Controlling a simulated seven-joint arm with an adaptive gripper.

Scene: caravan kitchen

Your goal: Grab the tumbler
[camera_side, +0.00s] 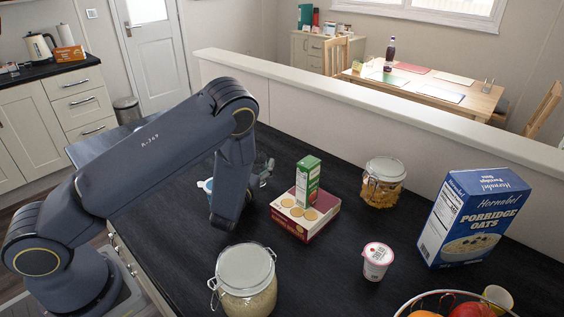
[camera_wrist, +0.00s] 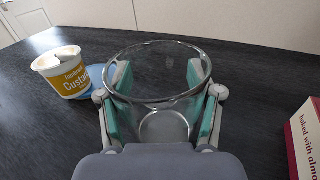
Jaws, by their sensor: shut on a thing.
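The tumbler (camera_wrist: 158,98) is a clear glass with a round open rim. In the wrist view it stands upright between the two teal-padded fingers of my gripper (camera_wrist: 160,105), which are shut on its sides. In the side view part of the tumbler (camera_side: 264,168) shows just right of my arm's end. My arm hides the rest of it and most of the gripper there. I cannot tell whether the tumbler's base touches the counter.
A custard tub (camera_wrist: 62,72) and a blue lid-like thing (camera_wrist: 97,78) are close on the left. A maroon biscuit box (camera_side: 305,222) with a green carton (camera_side: 307,182) on it is to the right. Jars (camera_side: 245,275) (camera_side: 382,182), a yogurt cup (camera_side: 376,262) and an oats box (camera_side: 470,215) stand farther off.

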